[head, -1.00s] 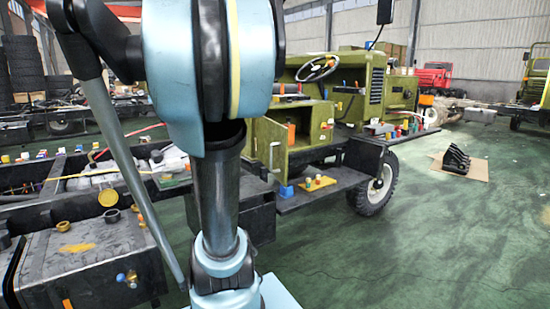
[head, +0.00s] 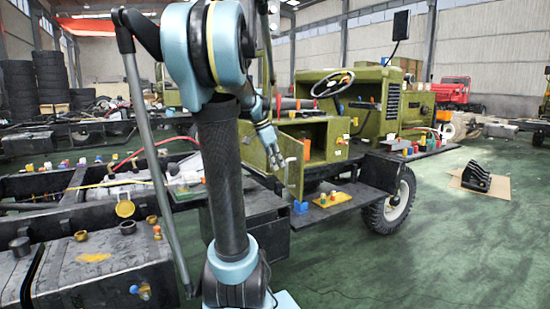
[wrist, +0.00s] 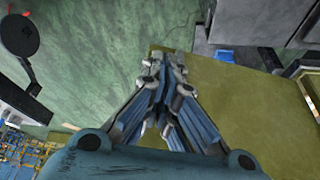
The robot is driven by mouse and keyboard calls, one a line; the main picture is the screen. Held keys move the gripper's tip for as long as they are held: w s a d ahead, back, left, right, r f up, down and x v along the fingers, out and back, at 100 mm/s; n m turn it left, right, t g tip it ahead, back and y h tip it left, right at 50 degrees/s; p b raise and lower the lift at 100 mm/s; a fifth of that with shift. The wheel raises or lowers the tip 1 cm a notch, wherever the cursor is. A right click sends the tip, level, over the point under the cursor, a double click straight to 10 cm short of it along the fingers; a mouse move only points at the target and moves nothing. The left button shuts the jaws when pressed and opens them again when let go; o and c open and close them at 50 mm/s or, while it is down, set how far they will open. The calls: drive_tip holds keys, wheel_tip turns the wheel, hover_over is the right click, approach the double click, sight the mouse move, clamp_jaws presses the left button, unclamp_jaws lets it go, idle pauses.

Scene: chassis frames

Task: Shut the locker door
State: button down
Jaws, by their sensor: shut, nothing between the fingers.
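The olive-green locker (head: 330,137) sits on the side of the vehicle, and its front is open. Its door (head: 293,172) stands swung outward at the left of the opening, with a pale handle on it. My gripper (head: 277,163) is beside the door on its left, fingers pointing down, and looks close to it; I cannot tell if they touch. In the wrist view my gripper (wrist: 163,62) is shut and empty, over the edge of an olive panel (wrist: 235,115), which appears to be the door.
An orange item (head: 306,149) shows inside the locker. Below is a dark step with a blue block (head: 300,207) and a yellow plate (head: 332,200). A wheel (head: 392,205) stands to the right. The green floor (head: 400,265) in front is clear.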

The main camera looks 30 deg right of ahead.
drive_tip(key=s+d+f, duration=0.1)
drive_tip(key=d+f, duration=0.3)
drive_tip(key=d, duration=0.1)
drive_tip(key=shift+d, duration=0.25)
